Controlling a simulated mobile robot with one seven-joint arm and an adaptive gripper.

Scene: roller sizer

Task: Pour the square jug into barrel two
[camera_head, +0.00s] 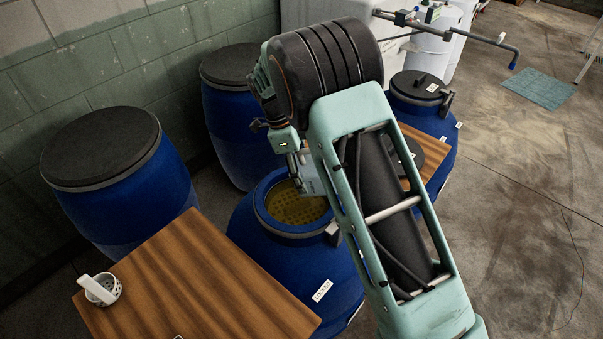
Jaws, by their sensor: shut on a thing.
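My gripper (296,172) points down over the open mouth of a blue barrel (250,236). It is shut on a pale, see-through vessel, which looks like the square jug (313,178). My arm hides much of the jug, so its tilt and any stream from it cannot be told. The open barrel holds yellowish-brown contents (293,207) with a dotted surface. A white label (322,290) is on its front, too small to read surely, so I cannot confirm its number.
A wooden table (190,285) at front left carries a small white perforated cup with a handle (101,289). Lidded blue barrels stand at left (150,205), behind (225,120) and at right (425,115). A dark round lid (432,150) lies on another wooden surface, partly behind my arm.

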